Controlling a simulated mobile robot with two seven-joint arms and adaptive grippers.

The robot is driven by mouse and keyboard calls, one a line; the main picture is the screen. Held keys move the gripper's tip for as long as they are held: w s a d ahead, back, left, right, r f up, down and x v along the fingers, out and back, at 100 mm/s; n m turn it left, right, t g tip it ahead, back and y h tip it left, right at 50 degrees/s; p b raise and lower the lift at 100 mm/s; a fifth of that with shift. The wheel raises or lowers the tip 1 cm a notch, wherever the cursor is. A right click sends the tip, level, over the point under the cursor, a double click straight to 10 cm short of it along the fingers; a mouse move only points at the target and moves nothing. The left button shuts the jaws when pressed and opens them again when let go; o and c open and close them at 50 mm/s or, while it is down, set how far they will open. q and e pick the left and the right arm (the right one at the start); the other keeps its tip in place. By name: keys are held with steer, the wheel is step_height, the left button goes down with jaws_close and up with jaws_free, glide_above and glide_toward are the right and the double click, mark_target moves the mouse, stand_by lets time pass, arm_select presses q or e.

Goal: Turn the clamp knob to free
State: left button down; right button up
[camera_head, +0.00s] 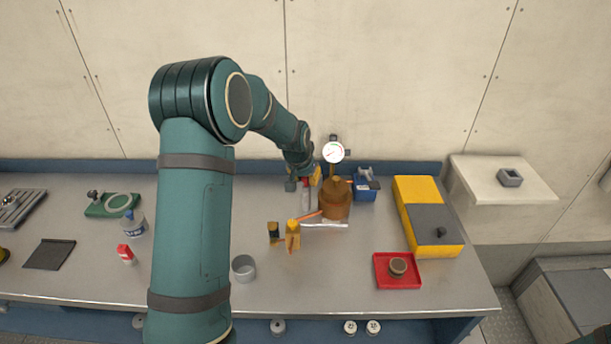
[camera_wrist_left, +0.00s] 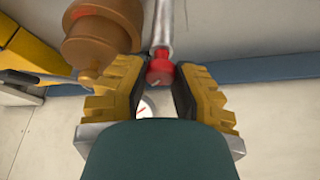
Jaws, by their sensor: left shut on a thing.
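The clamp knob appears to be the small red knob (camera_wrist_left: 160,70) on the end of a pale metal rod (camera_wrist_left: 163,25). My left gripper (camera_wrist_left: 159,76) has its yellow fingers on either side of the knob and is shut on it. In the head view, my left gripper (camera_head: 304,180) is at the back of the bench, just left of a brown rounded body (camera_head: 335,200). The red knob is mostly hidden there by the gripper. The brown body also shows beside the left finger in the wrist view (camera_wrist_left: 100,35). My right gripper is not in view.
A round white gauge (camera_head: 333,152) stands close behind the brown body. A grey cup (camera_head: 244,268) and a red tray (camera_head: 383,280) are nearer the front edge.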

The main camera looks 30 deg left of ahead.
arm_select(q)
steer(key=n, duration=0.2)
steer(key=n+y+p, duration=0.1)
steer(key=n, duration=0.1)
steer(key=shift+d+n+g+y+p, duration=0.2)
steer(key=shift+n+g+y+p, duration=0.1)
steer(key=shift+g, duration=0.1)
steer(key=n+g+y+p, duration=0.1)
steer(key=n, duration=0.3)
steer(key=shift+f+n+p, duration=0.1)
steer(key=shift+n+p, duration=0.2)
steer(key=shift+p, duration=0.1)
steer(key=c, duration=0.6)
jaws_free()
steer(key=shift+w+a, duration=0.1)
steer(key=shift+c, duration=0.2)
steer(key=shift+y, duration=0.3)
steer(key=v, duration=1.2)
